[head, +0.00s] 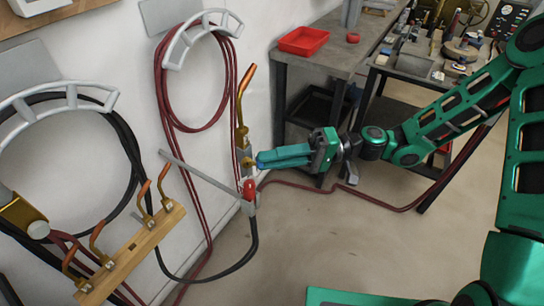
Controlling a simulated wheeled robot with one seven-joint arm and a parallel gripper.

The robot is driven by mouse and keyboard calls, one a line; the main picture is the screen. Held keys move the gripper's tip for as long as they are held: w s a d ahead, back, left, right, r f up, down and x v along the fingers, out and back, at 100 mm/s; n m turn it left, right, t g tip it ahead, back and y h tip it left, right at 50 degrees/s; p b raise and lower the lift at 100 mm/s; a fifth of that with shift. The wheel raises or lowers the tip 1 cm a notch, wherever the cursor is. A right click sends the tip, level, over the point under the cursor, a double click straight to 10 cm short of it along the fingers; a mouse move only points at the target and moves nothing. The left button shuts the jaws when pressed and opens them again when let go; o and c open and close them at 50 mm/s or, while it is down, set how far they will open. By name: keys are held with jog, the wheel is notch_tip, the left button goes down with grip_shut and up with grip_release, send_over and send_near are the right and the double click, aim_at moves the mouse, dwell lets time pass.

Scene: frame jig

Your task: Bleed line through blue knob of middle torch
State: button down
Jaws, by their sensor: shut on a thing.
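The torch (242,135) stands upright by the wall in the head view, with a brass body and a bent copper tip (247,80). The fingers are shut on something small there. It appears to be the blue knob, which the fingers hide; I cannot make out its turn position.
A wooden board (130,255) with several copper tips is at lower left. Hose coils hang on the wall. A bench with a red tray (303,40) stands behind. Hose crosses the otherwise clear floor.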

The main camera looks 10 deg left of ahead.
jog(key=shift+f+m, duration=0.15)
jog(key=shift+m, duration=0.95)
jog(key=c, duration=1.6)
grip_release()
jog(key=shift+o, duration=0.2)
jog(key=v, duration=1.1)
jog(key=shift+a, duration=0.1)
